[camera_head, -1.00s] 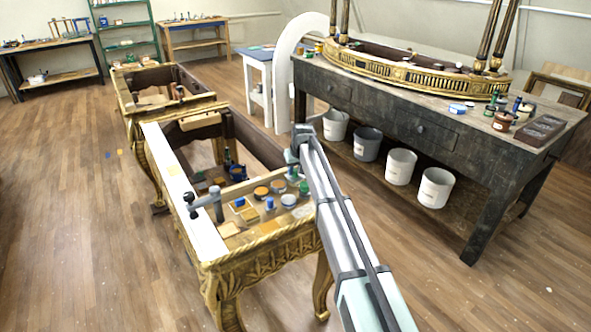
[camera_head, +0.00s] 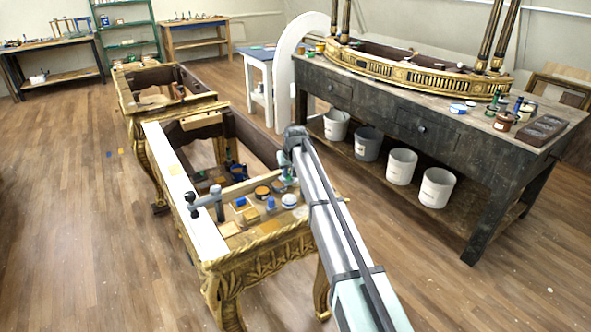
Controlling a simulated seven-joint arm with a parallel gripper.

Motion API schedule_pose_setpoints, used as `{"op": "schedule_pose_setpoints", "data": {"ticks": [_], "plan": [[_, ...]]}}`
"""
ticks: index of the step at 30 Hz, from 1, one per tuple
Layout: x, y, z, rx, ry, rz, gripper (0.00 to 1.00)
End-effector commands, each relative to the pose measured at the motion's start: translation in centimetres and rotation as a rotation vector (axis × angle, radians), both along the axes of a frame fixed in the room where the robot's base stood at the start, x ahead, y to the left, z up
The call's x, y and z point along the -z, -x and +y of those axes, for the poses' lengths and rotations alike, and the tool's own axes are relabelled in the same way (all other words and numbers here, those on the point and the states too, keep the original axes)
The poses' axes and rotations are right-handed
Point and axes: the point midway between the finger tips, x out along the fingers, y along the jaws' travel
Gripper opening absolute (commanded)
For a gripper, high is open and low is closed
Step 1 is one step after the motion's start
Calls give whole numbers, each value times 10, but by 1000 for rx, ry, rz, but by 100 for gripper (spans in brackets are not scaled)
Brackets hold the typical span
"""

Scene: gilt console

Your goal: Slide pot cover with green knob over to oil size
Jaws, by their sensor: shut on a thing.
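The gilt console (camera_head: 262,243) stands in the foreground with small pots on its board. My gripper (camera_head: 287,174) reaches down at the board's right back part, small and partly hidden by its own wrist. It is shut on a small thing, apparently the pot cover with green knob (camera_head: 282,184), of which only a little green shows. In front is a round pot with a pale blue-white top (camera_head: 289,200). I cannot read which pot is the oil size.
A dark workbench (camera_head: 385,110) with white buckets is at the right.

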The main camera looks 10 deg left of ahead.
Motion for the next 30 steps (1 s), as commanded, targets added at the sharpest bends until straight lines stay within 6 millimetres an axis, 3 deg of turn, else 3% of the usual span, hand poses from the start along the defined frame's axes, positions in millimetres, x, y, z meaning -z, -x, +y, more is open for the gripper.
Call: {"op": "schedule_pose_setpoints", "data": {"ticks": [3,6,15,16,18,24,30], "plan": [[0,21,19,-3,0,0,0],[0,29,28,-1,-1,-1,0],[0,30,30,1,0,0,0],[0,30,30,1,0,0,27],[0,30,30,0,0,0,33],[0,30,29,0,0,0,50],[0,30,29,0,0,0,50]]}}
